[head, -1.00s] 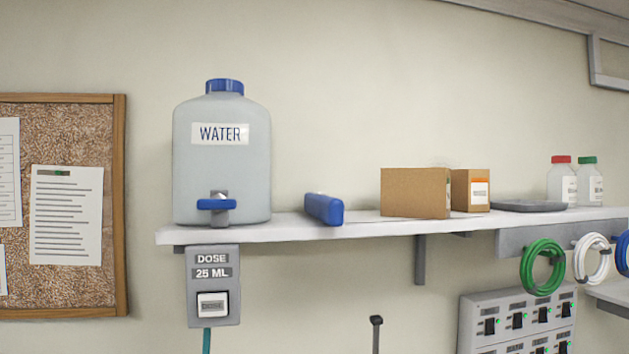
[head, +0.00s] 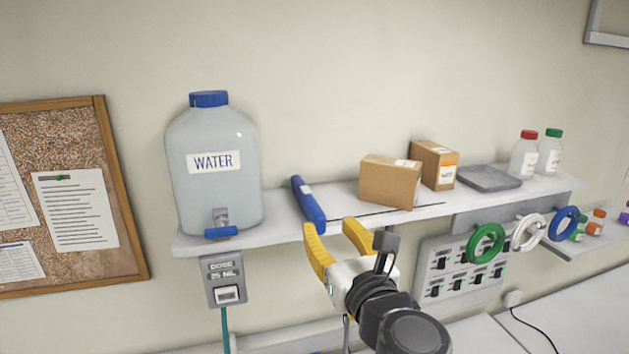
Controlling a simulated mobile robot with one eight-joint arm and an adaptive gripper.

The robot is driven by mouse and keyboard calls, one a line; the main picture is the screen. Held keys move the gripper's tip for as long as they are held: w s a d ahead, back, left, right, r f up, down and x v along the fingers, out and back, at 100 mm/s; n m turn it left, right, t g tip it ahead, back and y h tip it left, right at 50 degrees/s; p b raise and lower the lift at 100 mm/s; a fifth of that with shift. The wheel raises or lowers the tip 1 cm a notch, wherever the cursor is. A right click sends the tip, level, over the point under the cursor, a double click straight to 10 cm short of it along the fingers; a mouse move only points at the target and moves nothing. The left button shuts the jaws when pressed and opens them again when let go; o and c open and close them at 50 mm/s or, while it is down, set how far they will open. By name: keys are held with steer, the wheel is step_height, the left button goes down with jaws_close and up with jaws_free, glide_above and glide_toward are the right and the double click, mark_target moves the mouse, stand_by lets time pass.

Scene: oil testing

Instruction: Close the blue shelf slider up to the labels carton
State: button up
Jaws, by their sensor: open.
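The blue shelf slider (head: 308,203) is a long blue bar lying front to back across the white shelf, right of the water container. A dark slot runs along the shelf top from near the slider toward the cartons. A plain brown carton (head: 389,183) stands right of the slider, with bare shelf between them. A second brown carton (head: 433,165) with an orange-edged label stands behind and to its right. I cannot read which is the labels carton. My gripper (head: 335,229), with yellow fingers, is open and empty in front of the shelf edge, just right of the slider's near end.
The water container (head: 213,165) with a blue tap stands at the shelf's left end, above a dose box (head: 224,281). A grey tray (head: 487,178) and two capped bottles stand at the right. Coloured rings (head: 487,244) hang below the shelf, before a switch panel (head: 440,277).

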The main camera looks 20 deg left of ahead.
mark_target(314, 202)
steer(key=p+x, duration=0.1)
steer(key=x, duration=0.9)
steer(key=shift+w+a+p, duration=0.15)
steer(key=shift+w+p, duration=0.15)
steer(key=shift+c, duration=0.4)
steer(key=shift+s, duration=0.1)
jaws_close()
